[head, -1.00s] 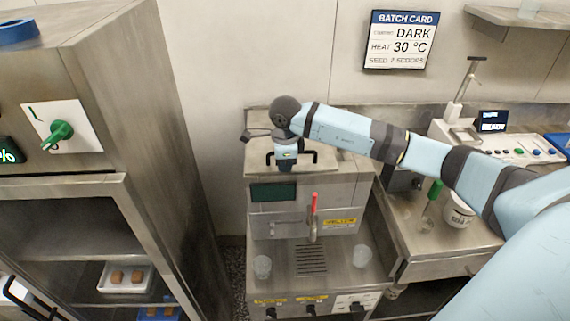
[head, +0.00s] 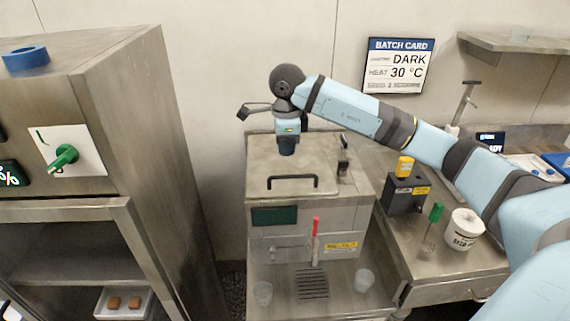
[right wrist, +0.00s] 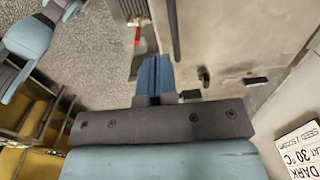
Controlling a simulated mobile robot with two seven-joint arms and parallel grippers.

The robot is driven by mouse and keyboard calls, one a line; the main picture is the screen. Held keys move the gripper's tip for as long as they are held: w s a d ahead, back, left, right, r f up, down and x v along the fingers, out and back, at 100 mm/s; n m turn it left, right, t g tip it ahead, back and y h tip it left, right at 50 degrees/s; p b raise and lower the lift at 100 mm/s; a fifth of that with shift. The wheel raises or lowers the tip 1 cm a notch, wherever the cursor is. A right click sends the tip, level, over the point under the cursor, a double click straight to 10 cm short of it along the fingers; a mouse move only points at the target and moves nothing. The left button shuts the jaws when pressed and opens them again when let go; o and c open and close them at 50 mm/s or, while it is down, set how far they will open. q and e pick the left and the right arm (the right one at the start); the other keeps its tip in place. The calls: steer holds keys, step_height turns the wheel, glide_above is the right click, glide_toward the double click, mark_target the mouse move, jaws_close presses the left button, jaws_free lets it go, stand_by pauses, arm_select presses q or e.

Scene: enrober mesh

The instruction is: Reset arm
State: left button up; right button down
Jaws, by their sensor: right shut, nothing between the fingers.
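My right arm reaches in from the right across the head view. My right gripper (head: 287,150) points down above the top of the steel machine (head: 330,165), behind its black lid handle (head: 292,182). It looks clear of the handle and holds nothing. In the right wrist view its two blue fingers (right wrist: 155,72) lie together, shut, with a red-handled lever (right wrist: 137,37) beyond them. My left gripper does not show in the head view.
The machine has a red lever (head: 315,235) and clear cups (head: 364,280) at its front. A steel cabinet (head: 140,110) stands left. On the right counter are a black box with a yellow top (head: 405,190) and a white tub (head: 464,230). A batch card (head: 397,65) hangs behind.

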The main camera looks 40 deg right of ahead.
steer(key=s+a+f+m+t+y+p, duration=0.15)
steer(key=s+a+m+y, duration=0.25)
steer(key=a+y, duration=0.4)
steer(key=s+a+f+m+t+y, duration=0.1)
steer(key=s+a+f+m+y, duration=0.3)
steer(key=a, duration=0.7)
steer(key=s+a+f+m+t+y+p, duration=0.1)
steer(key=s+a+m+y, duration=0.2)
steer(key=a+y, duration=0.55)
steer(key=s+d+f+m+t+h, duration=0.2)
steer(key=s+f+m+h, duration=0.3)
steer(key=f+m, duration=0.3)
steer(key=s+d+f+m+t+h+p, duration=0.1)
steer(key=s+f+m+h, duration=0.4)
steer(key=m, duration=0.9)
steer(key=s+d+f+m+t+h, duration=0.4)
steer(key=s+d+f+m+h, duration=0.1)
steer(key=f+m, duration=0.5)
steer(key=shift+s+f+m+h+p, duration=0.4)
steer(key=shift+m+h, duration=0.4)
steer(key=shift+h, duration=0.25)
